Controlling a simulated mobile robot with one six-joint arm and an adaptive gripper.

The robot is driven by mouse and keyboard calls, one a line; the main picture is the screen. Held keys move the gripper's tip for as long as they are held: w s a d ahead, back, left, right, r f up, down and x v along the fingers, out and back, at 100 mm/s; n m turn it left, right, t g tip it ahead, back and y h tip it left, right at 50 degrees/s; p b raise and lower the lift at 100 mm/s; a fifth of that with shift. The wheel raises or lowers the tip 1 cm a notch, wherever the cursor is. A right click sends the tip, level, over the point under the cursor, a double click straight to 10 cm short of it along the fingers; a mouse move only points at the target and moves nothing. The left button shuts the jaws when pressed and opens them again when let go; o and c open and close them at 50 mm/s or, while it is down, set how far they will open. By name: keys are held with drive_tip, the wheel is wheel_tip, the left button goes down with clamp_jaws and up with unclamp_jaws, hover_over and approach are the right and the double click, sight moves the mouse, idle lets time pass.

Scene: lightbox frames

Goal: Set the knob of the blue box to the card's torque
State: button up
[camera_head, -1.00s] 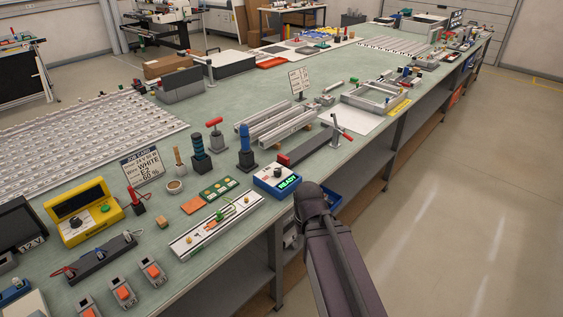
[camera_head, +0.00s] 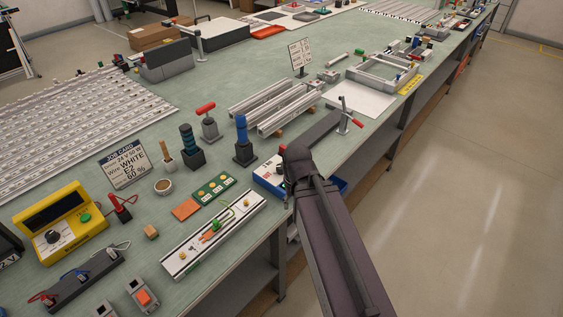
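The blue box (camera_head: 262,183) sits at the table's front edge, with a white top and a dark knob (camera_head: 281,169). My arm (camera_head: 325,220) reaches up from the bottom right and covers the box's right part, including its display. Where the knob points cannot be made out. The white job card (camera_head: 128,167) stands upright to the left, reading "24 V 50 W", wire "WHITE", "E2" and "60 %". My gripper's fingers are not visible; only arm links show.
A blue-handled tool (camera_head: 242,135) stands in a dark block behind the box. A white rail fixture (camera_head: 214,234) lies left of the box. A dark bar with a red-handled clamp (camera_head: 347,115) lies behind my arm. A yellow meter (camera_head: 62,223) stands far left.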

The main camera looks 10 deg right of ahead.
drive_tip(key=o, duration=0.3)
drive_tip(key=shift+w+a+r, duration=0.1)
drive_tip(key=shift+w, duration=0.05)
drive_tip(key=shift+o, duration=0.2)
wheel_tip(320, 180, up, 14)
drive_tip(key=n+p, duration=0.9)
drive_tip(key=p, duration=0.5)
hover_over(281, 166)
drive_tip(key=shift+w+f, duration=0.1)
drive_tip(key=shift+f, duration=0.1)
drive_tip(key=shift+f+b, duration=0.15)
drive_tip(key=shift+b, duration=0.15)
wheel_tip(281, 166, down, 14)
drive_tip(key=b, duration=1.3)
drive_tip(key=shift+r+b, duration=0.2)
drive_tip(key=shift+b, duration=0.1)
